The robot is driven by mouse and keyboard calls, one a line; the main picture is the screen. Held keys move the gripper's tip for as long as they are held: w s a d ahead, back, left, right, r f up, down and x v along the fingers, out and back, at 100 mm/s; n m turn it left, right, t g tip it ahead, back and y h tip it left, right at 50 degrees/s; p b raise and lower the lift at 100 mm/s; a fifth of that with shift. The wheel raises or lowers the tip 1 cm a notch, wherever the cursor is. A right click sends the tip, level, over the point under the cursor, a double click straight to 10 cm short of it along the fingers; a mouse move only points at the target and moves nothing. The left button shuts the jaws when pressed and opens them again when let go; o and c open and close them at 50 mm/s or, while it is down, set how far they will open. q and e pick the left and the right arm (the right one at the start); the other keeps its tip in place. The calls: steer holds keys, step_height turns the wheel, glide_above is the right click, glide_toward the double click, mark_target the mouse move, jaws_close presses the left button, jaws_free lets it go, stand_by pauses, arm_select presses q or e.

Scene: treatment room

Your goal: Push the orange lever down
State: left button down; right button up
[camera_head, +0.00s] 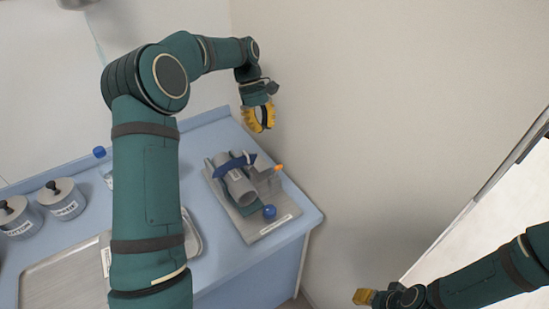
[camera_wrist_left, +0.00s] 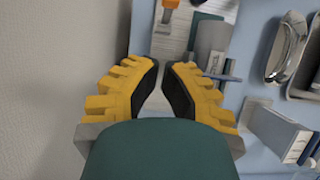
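The orange lever (camera_head: 278,167) shows as a small orange tip at the right side of a grey device (camera_head: 222,187) on the blue counter. In the left wrist view, its orange end (camera_wrist_left: 171,4) is at the top edge, partly cut off. My left gripper (camera_head: 262,130) hangs above and behind the device, near the wall, apart from the lever. In the left wrist view, its yellow fingers (camera_wrist_left: 161,65) come together at the tips with only a narrow gap and nothing between them. My right gripper (camera_head: 361,296) shows only in part at the bottom, away from the counter.
The device carries a grey cylinder (camera_head: 240,187), a blue clamp and a blue knob (camera_head: 269,211). Two lidded canisters (camera_head: 62,200) and a metal tray (camera_head: 60,278) are on the left. The wall (camera_head: 380,110) stands close behind my left gripper.

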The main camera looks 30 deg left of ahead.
mark_target(276, 172)
arm_select(q)
steer(key=b+x, duration=0.1)
steer(key=x, duration=0.4)
steer(key=shift+s+f, duration=0.1)
steer(key=shift+f, duration=0.2)
steer(key=shift+s+d+f, duration=0.3)
steer(key=shift+s+d, duration=0.05)
steer(key=shift+d, duration=0.25)
steer(key=shift+s+d+f, duration=0.3)
steer(key=shift+d, duration=0.3)
steer(key=shift+s+d+f, duration=0.3)
steer(key=shift+s+d, duration=0.05)
steer(key=shift+d, duration=0.2)
